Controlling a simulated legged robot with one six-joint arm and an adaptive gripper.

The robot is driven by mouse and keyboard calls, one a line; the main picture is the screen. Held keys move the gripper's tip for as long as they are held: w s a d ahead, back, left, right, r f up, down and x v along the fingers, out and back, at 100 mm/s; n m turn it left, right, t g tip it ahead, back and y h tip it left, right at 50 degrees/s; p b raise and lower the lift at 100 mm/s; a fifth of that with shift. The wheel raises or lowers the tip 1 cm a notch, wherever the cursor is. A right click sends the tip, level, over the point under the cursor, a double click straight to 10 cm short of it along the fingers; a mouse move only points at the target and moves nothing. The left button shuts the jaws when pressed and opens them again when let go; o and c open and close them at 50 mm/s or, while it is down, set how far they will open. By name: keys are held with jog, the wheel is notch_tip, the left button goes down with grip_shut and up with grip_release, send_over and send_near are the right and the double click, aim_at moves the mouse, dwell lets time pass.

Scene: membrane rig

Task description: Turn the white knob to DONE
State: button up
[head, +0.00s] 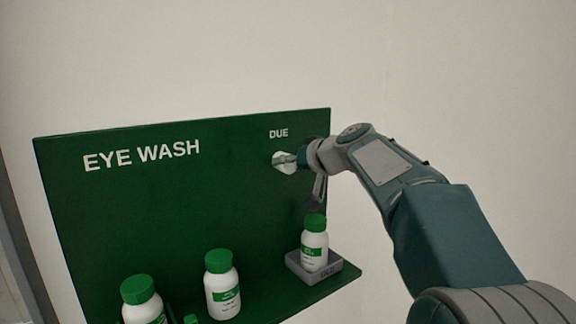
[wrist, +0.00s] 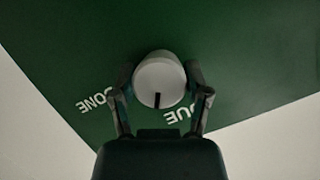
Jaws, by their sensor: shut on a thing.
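The white knob (wrist: 158,72) is on the green board and sits between the two fingers of my gripper (wrist: 160,80) in the wrist view. My gripper is shut on it, one finger on each side. Its black mark points straight down in that picture, between the words DONE (wrist: 93,101) and DUE (wrist: 184,112), closer to DUE. In the head view the knob (head: 281,162) shows as a white patch below the word DUE (head: 278,133), partly covered by my gripper (head: 291,159). DONE is hidden there behind my arm.
The green EYE WASH board (head: 150,210) has a shelf at its foot. A white bottle with a green cap (head: 314,243) stands in a grey tray (head: 330,273) below my gripper. Two similar bottles (head: 222,285) (head: 142,300) stand farther left. The board's middle is clear.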

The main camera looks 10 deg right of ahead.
jog(key=m+y, duration=0.2)
jog(key=m, duration=0.2)
jog(key=shift+f, duration=0.15)
jog(key=m+y, duration=0.2)
jog(key=m, duration=0.2)
jog(key=shift+y, duration=0.3)
jog(key=shift+f+m, duration=0.1)
jog(key=shift+m, duration=0.3)
jog(key=o, duration=1.1)
jog(key=shift+w, duration=0.1)
jog(key=shift+o, duration=0.2)
jog(key=shift+d, duration=0.1)
jog(key=shift+d, duration=0.1)
jog(key=v, duration=1.1)
jog(key=shift+s+d, duration=0.25)
jog(key=shift+s, duration=0.1)
